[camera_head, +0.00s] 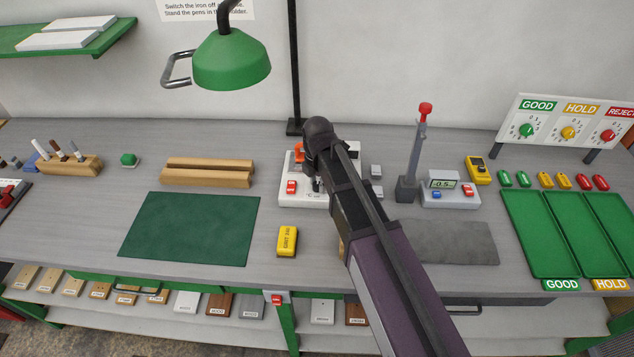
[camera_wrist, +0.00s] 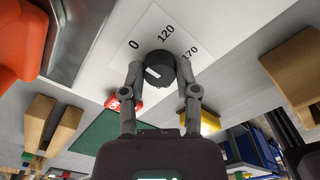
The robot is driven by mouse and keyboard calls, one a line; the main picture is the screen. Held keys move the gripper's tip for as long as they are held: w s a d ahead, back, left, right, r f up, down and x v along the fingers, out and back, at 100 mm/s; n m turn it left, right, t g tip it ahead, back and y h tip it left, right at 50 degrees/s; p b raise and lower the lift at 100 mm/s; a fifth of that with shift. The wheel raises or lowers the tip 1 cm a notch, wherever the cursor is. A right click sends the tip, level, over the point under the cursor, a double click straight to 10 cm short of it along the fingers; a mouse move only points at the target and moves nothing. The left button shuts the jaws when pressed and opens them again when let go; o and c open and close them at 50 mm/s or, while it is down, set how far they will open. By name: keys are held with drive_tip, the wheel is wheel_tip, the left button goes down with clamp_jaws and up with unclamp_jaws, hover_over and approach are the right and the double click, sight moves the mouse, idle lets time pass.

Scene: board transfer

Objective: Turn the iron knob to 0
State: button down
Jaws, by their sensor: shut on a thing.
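The white iron station (camera_head: 290,201) stands mid-bench in the head view, partly hidden behind my arm. In the wrist view its black round iron knob (camera_wrist: 158,65) sits between my two fingers, with a white mark on its face. My gripper (camera_wrist: 160,73) is shut on the knob, one finger on each side. In the head view the knob is hidden.
A red switch (camera_head: 291,187) and an orange part (camera_head: 299,151) are close to my gripper. A yellow box (camera_head: 287,242) lies in front. A gauge with a tall post (camera_head: 416,150) stands to the right. The green mat (camera_head: 190,228) is clear.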

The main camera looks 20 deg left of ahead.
drive_tip(key=shift+s+n, duration=0.2)
drive_tip(key=shift+n, duration=0.1)
drive_tip(key=shift+c, duration=1.8)
unclamp_jaws()
drive_tip(key=shift+w, duration=0.1)
